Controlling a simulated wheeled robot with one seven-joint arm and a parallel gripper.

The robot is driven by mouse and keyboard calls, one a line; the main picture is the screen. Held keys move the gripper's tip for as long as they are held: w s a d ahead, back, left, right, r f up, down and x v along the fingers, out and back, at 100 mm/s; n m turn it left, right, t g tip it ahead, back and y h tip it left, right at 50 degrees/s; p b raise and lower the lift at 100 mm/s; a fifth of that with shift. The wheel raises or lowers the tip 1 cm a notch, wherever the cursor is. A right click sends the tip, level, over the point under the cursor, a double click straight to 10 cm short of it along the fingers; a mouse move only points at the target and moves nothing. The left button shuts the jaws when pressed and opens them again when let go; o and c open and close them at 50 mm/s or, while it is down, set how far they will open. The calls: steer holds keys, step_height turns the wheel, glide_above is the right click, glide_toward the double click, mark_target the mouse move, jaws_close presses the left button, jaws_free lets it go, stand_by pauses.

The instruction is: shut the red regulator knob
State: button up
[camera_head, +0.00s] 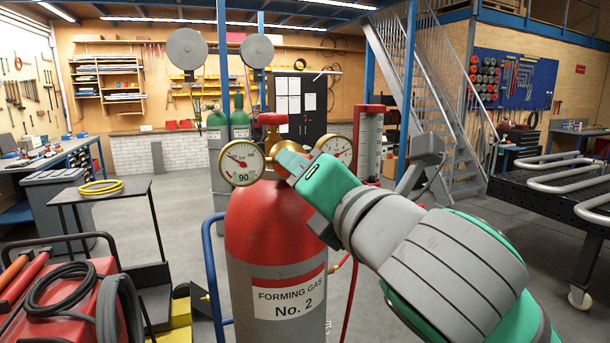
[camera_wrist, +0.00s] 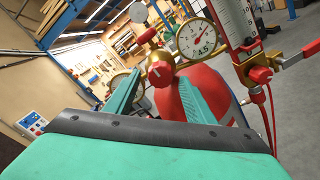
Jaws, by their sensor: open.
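The red regulator knob (camera_wrist: 160,74), with a pale mark on its face, sits on the brass regulator in the wrist view. My gripper (camera_wrist: 159,80) is open, with one teal finger on each side of the knob's line. I cannot tell whether the fingertips reach around it or touch it. In the head view my gripper (camera_head: 288,162) is at the regulator between two gauges and hides this knob. The regulator is on a red-topped cylinder (camera_head: 275,225) labelled "FORMING GAS No. 2".
The left gauge (camera_head: 241,163) and right gauge (camera_head: 338,150) flank my gripper closely. A red valve knob (camera_head: 273,118) stands above. A flowmeter (camera_head: 369,145) stands right, with another red knob (camera_wrist: 261,75) below it. A red hose hangs near the cylinder.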

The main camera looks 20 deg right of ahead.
steer(key=s, duration=1)
steer(key=shift+s+d, duration=0.15)
steer(key=shift+s, duration=0.1)
steer(key=shift+w, duration=0.1)
